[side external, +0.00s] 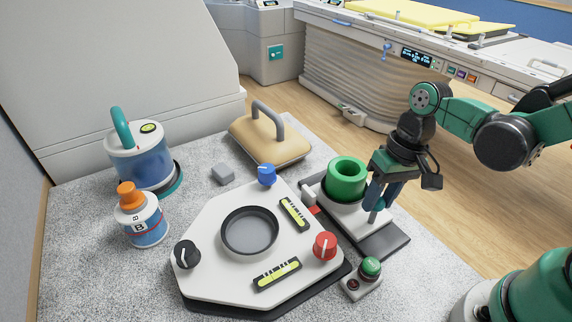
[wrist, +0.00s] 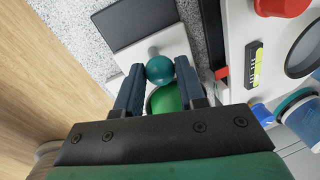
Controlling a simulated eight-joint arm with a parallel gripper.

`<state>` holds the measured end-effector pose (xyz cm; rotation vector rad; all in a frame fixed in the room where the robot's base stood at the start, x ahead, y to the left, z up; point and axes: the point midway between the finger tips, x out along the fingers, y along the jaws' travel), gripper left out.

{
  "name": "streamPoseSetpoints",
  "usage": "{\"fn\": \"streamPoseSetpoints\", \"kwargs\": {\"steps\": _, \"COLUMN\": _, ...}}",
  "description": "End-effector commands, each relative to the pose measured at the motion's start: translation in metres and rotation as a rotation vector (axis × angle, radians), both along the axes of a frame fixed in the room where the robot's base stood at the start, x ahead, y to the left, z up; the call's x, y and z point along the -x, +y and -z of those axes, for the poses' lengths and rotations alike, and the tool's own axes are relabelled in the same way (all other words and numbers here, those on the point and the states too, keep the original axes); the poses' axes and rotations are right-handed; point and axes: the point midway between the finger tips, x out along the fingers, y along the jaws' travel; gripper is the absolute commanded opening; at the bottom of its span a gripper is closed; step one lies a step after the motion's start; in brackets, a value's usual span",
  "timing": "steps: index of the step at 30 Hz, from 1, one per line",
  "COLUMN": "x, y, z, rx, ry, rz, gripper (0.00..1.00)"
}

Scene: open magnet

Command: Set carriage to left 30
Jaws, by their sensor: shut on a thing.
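The carriage (side external: 347,215) is a white block on a dark rail plate, carrying a thick green ring (side external: 348,178). It also shows in the wrist view (wrist: 181,46), where the green ring (wrist: 165,99) is partly hidden by my gripper. A teal ball knob (wrist: 160,70) stands on the carriage. My gripper (side external: 376,197) is shut on this knob, with a blue finger on each side in the wrist view (wrist: 160,78). A red piece (side external: 314,210) sits between carriage and white panel. I cannot read any scale figures.
A white panel (side external: 205,223) with blue, black and red knobs, two yellow-green gauges and a round dish stands left of the carriage. A small green-button box (side external: 362,280) is in front. A tan handled block (side external: 270,138), blue-white canister (side external: 143,160) and bottle B (side external: 141,215) stand further left.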

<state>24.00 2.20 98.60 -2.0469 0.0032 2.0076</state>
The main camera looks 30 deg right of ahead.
Motion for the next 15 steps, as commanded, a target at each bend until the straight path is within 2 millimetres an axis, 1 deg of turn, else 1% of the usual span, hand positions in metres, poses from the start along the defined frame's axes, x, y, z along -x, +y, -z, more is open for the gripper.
{"fn": "streamPoseSetpoints", "kwargs": {"steps": 9, "x": 0.001, "y": 0.000, "z": 0.000, "rx": -0.002, "ry": 0.001, "rz": 0.000, "gripper": 0.00}}
{"fn": "streamPoseSetpoints", "kwargs": {"steps": 11, "x": 0.005, "y": 0.000, "z": -0.001, "rx": -0.002, "ry": 0.001, "rz": 0.000, "gripper": 0.00}}
{"fn": "streamPoseSetpoints", "kwargs": {"steps": 15, "x": 0.021, "y": 0.000, "z": -0.001, "rx": -0.001, "ry": 0.002, "rz": 0.000, "gripper": 0.00}}
